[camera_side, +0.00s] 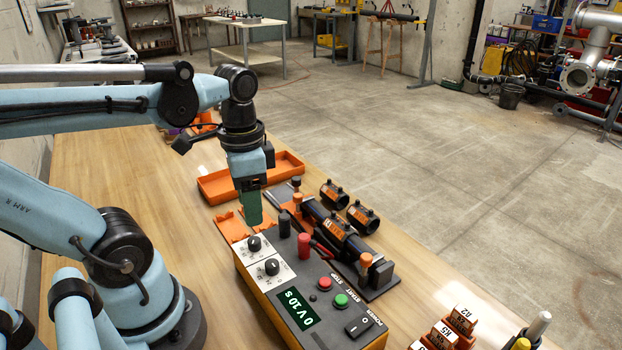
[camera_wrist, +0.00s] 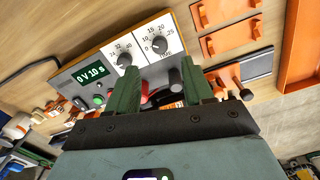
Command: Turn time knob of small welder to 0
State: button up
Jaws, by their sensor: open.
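The small welder (camera_side: 262,292) is an orange box with a dark top panel, lying on the wooden table. Its time knob (camera_wrist: 160,45) is black on a white dial plate marked TIME; it also shows in the side view (camera_side: 254,243), farther from the display than the second knob (camera_side: 272,266). The display (camera_side: 299,309) reads 0 V 10 s. My gripper (camera_side: 252,222) points down just above the time knob and appears apart from it. In the wrist view my gripper's green fingers (camera_wrist: 158,84) are spread and empty. The knob's exact pointer angle is too small to tell.
Red and black terminals (camera_side: 304,246) stand beside the dials. A red button (camera_side: 324,284), a green button (camera_side: 341,300) and a power switch (camera_side: 358,326) sit on the panel. A pipe clamp fixture (camera_side: 335,228) stands close to the right. Orange trays (camera_side: 217,186) lie behind.

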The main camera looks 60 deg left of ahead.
aim_at(255, 239)
jog(key=shift+f, duration=3.8)
jog(key=shift+c, duration=0.3)
grip_shut()
